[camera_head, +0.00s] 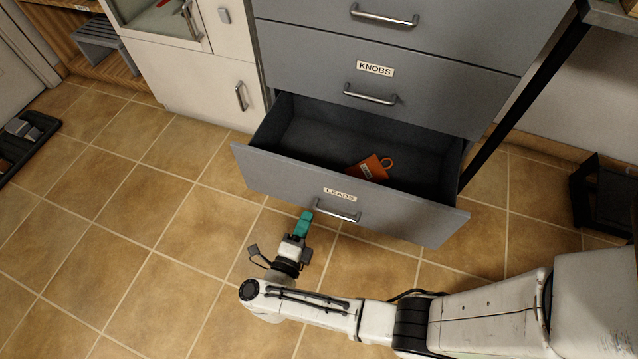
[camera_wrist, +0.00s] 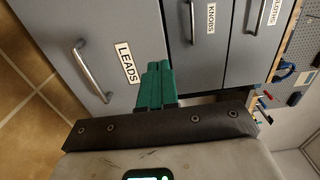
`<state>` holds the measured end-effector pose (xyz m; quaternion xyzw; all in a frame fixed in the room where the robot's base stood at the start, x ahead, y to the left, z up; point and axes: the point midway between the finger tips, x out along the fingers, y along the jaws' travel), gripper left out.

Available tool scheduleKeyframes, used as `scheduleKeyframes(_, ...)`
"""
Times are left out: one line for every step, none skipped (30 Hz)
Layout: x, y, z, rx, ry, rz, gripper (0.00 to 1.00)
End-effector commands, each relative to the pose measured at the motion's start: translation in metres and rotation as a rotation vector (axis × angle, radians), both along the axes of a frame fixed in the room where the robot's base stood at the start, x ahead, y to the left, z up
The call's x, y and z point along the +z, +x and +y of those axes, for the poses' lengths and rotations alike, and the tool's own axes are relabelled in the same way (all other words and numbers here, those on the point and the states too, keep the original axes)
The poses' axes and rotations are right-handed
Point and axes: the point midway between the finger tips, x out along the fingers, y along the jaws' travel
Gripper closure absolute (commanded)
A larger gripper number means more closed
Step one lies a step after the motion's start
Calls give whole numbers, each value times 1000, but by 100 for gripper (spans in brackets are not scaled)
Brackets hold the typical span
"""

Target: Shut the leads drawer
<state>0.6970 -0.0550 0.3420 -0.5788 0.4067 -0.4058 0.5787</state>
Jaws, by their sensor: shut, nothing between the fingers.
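The leads drawer (camera_head: 300,188) is the bottom drawer of a grey cabinet. It is pulled well out, and its dark inside shows. An orange item (camera_head: 369,167) with a small tag lies in it. Its front has a LEADS label (camera_head: 340,194) and a metal bar handle (camera_head: 337,211). My gripper (camera_head: 306,216) has green fingers, shut and empty, close in front of the drawer front, left of the handle. In the wrist view the fingers (camera_wrist: 157,80) point at the drawer front beside the LEADS label (camera_wrist: 127,63), apart from the handle (camera_wrist: 89,70). I cannot tell whether they touch the front.
The KNOBS drawer (camera_head: 430,85) above is shut. A white cupboard (camera_head: 195,90) stands to the left. A dark diagonal post (camera_head: 520,95) and a black bin-like object (camera_head: 603,195) are at the right.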

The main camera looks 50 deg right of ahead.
Motion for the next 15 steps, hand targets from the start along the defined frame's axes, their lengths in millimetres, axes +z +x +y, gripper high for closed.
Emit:
scheduleKeyframes(-1,2,-10,-5,-1,-1,100)
scheduleKeyframes(-1,5,-15,-4,1,-2,100)
scheduleKeyframes(-1,7,-23,-5,1,-2,100)
scheduleKeyframes(-1,9,-29,-5,0,-2,100)
scheduleKeyframes(-1,11,-34,-4,0,-2,100)
scheduleKeyframes(-2,14,-42,-5,0,-2,100)
scheduleKeyframes(-2,16,-47,-4,0,-1,100)
scheduleKeyframes(-2,18,-53,-4,0,-1,100)
scheduleKeyframes(-2,21,-60,-4,-1,-1,100)
scheduleKeyframes(-2,23,-65,-3,-1,-1,100)
scheduleKeyframes(-2,24,-71,-4,-1,-1,100)
scheduleKeyframes(-2,27,-77,-3,-1,-1,100)
scheduleKeyframes(-2,29,-82,-3,0,-2,100)
scheduleKeyframes(-2,30,-86,-2,1,-2,100)
scheduleKeyframes(-2,32,-91,-3,0,-2,100)
